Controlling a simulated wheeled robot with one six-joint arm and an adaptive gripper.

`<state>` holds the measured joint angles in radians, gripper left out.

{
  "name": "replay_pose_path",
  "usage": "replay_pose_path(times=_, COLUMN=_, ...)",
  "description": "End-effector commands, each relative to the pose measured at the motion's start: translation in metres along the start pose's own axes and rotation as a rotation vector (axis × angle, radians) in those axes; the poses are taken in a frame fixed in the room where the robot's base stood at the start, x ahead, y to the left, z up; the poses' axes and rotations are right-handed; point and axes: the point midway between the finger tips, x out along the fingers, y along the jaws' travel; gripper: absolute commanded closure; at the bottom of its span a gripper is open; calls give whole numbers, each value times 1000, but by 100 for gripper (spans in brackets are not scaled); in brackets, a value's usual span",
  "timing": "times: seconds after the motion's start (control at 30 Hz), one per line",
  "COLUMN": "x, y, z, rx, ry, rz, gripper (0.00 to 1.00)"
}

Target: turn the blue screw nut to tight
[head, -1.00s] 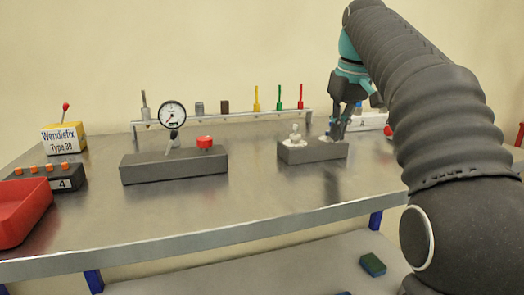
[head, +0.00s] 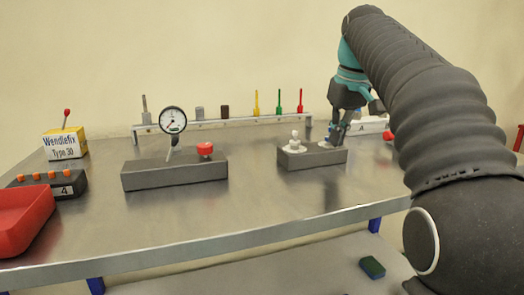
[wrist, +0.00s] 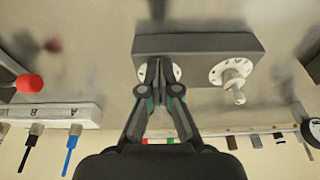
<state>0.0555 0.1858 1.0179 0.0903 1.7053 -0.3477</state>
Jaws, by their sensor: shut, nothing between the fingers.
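A dark grey block (head: 312,160) stands on the metal table right of centre. It carries two round white dials. The left dial, with a white upright fitting (head: 294,142), is free and shows at right in the wrist view (wrist: 232,72). My gripper (head: 334,139) points down at the block's other dial. In the wrist view my gripper (wrist: 158,70) has its fingertips together over that dial (wrist: 177,72), partly covering it. It is shut and empty. I cannot make out a blue nut; the fingers may hide it.
Left of the block stand a longer grey block (head: 175,174) with a red knob (head: 205,149) and a gauge (head: 173,120). A rail of coloured tools (head: 225,123) runs behind. A white A/B block (wrist: 55,114) with a blue-handled part (wrist: 72,152) is near my gripper.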

Motion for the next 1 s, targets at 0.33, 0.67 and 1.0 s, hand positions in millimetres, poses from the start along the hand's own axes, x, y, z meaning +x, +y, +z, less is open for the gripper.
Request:
replay_pose_path(times=0.33, x=0, y=3, z=-1, rx=0, ry=6, rz=2, gripper=100)
replay_pose_path(times=0.67, x=-2, y=4, z=4, rx=1, ry=5, rz=2, gripper=100)
replay_pose_path(times=1.0, x=-19, y=4, z=2, rx=1, ry=5, rz=2, gripper=100)
